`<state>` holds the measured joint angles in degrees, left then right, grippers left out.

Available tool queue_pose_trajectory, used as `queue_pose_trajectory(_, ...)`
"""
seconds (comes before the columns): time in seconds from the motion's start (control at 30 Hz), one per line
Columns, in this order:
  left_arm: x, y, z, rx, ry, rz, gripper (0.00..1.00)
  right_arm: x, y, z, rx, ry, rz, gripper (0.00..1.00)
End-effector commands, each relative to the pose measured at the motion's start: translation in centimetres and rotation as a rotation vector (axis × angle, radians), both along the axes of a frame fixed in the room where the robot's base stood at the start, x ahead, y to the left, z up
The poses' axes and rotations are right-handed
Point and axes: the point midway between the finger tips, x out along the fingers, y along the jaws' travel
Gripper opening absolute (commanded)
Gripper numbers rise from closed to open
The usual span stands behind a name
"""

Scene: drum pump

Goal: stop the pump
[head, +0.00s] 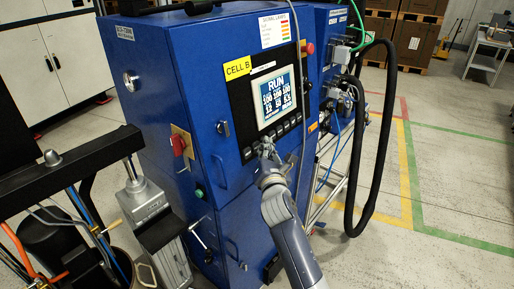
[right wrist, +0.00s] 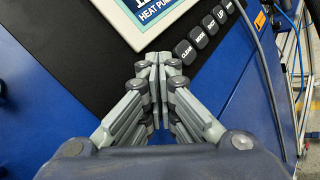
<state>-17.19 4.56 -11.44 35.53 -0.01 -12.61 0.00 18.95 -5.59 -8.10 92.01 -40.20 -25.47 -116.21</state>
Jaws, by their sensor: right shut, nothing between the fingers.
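The blue pump cabinet (head: 230,90) has a black control panel (head: 240,118) with a lit screen (head: 276,97) that reads RUN. A row of dark keys (head: 290,124) runs below the screen; in the right wrist view one key (right wrist: 184,52) is labelled CLEAR. My right gripper (head: 264,148) is shut and empty at the left part of this row. In the right wrist view its fingertips (right wrist: 153,60) are just below the screen's frame, beside the keys, and hide part of the row. I cannot tell whether they touch a key. My left gripper is not in view.
A red switch (head: 179,145) and a green button (head: 199,192) are on the cabinet's left part. A red knob (head: 308,48) is at the upper right. A black hose (head: 381,140) loops at the right. Drum equipment (head: 144,205) stands at the left front.

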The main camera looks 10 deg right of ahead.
Motion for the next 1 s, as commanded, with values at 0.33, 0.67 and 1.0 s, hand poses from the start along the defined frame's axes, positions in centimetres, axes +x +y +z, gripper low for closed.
queue_pose_trajectory(0.33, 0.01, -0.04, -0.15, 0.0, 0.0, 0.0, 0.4, 0.19, 0.14, -0.04, 0.0, 0.0, 0.0, 0.0)
queue_pose_trajectory(0.67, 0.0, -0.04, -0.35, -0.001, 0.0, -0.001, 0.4, 0.51, 0.4, -0.08, 0.001, -0.001, 0.0, 0.0)
queue_pose_trajectory(1.0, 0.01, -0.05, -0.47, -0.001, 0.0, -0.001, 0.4, 0.74, 0.59, -0.17, 0.001, 0.0, 0.0, 0.0)
